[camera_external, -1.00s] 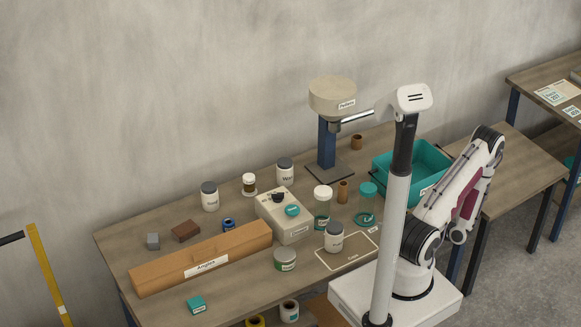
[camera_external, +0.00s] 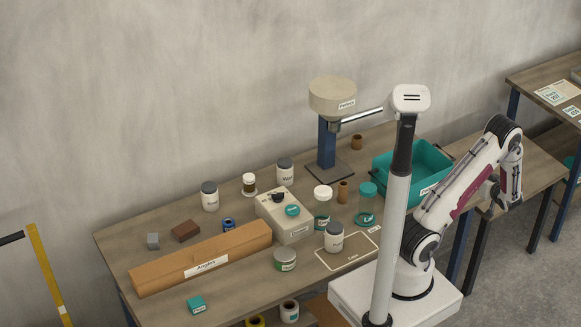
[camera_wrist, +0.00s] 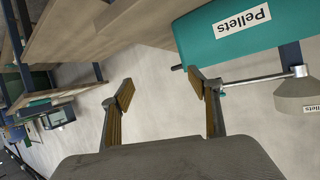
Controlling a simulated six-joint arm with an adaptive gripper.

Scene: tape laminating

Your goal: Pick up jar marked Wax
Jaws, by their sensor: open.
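The jar marked Wax (camera_external: 285,171) is white with a dark grey lid. It stands upright at the back of the table, left of the blue press column, in the external view. My gripper (camera_external: 499,203) is at the far right, beyond the teal bin and well away from the jar. In the wrist view my gripper (camera_wrist: 161,92) shows two spread fingers with nothing between them. The Wax jar does not show in the wrist view.
The press (camera_external: 333,97) stands right of the Wax jar, and a white device (camera_external: 285,216) stands in front of it. Similar white jars (camera_external: 209,196) (camera_external: 334,238) stand nearby. A teal bin (camera_external: 397,185) lies between my gripper and the jars. A white pole (camera_external: 392,240) rises at the front.

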